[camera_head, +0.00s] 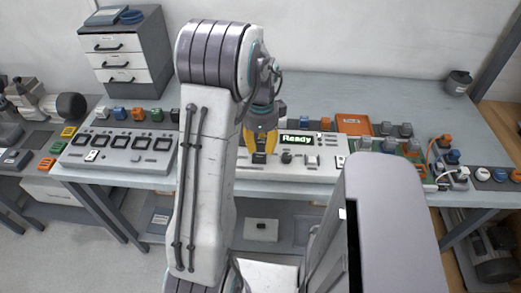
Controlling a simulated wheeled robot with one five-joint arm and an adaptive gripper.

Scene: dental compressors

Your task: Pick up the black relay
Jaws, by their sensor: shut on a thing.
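My arm hides the panel's left part.
A green "Ready" display (297,139) is right of my gripper, with a dark knob (286,157) below it. A white socket panel (118,150) stands left, with coloured blocks behind it. An orange tray (354,124) lies behind right.

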